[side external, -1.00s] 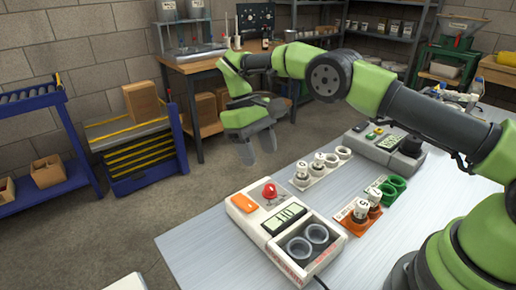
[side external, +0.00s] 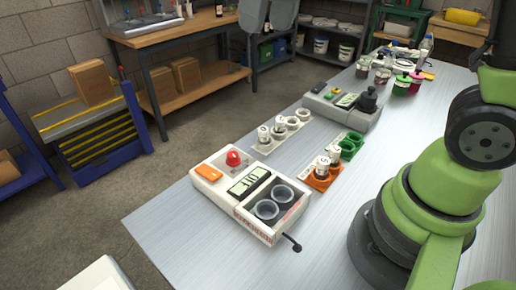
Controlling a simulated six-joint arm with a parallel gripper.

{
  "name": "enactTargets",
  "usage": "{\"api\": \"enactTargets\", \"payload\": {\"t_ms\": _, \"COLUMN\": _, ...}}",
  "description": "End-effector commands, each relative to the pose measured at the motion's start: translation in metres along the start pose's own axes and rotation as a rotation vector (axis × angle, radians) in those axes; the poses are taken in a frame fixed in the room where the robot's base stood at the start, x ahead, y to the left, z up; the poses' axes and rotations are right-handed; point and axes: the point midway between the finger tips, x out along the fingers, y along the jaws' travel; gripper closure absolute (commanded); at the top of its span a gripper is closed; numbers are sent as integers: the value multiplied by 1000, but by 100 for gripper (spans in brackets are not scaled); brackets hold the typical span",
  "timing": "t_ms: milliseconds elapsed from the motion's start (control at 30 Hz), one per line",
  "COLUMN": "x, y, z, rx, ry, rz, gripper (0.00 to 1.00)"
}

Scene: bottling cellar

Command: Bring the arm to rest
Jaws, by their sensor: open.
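My arm rises at the right edge of the side view, its lower links (side external: 440,180) green and dark grey. It runs up out of the top of the picture. My gripper is outside the picture, so its jaws and anything near them are hidden from me. No part of my arm reaches over the middle of the bench (side external: 345,225).
A white device (side external: 225,200) with a red knob and two wells stands at the bench's front left. Behind it are a white rack (side external: 291,130), an orange holder (side external: 321,180), a green holder (side external: 350,145) and a grey device (side external: 330,108). Jars (side external: 402,84) stand farther back.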

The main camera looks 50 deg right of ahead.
Motion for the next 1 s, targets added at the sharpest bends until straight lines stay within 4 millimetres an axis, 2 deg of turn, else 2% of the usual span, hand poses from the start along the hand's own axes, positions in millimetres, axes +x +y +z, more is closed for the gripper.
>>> {"api": "enactTargets", "payload": {"t_ms": 33, "x": -11, "y": 2, "z": 16, "rx": 23, "ry": 50, "rz": -16, "gripper": 48}}
{"api": "enactTargets", "payload": {"t_ms": 200, "x": -26, "y": 7, "z": 66, "rx": 107, "ry": 206, "rz": -72, "gripper": 48}}
{"api": "enactTargets", "payload": {"t_ms": 400, "x": -22, "y": 13, "z": 115, "rx": 204, "ry": 364, "rz": -136, "gripper": 48}}
{"api": "enactTargets", "payload": {"t_ms": 500, "x": -17, "y": 15, "z": 129, "rx": 238, "ry": 413, "rz": -157, "gripper": 48}}
{"api": "enactTargets", "payload": {"t_ms": 700, "x": -12, "y": 16, "z": 139, "rx": 265, "ry": 452, "rz": -174, "gripper": 48}}
{"api": "enactTargets", "payload": {"t_ms": 1000, "x": -12, "y": 16, "z": 139, "rx": 264, "ry": 451, "rz": -174, "gripper": 48}}
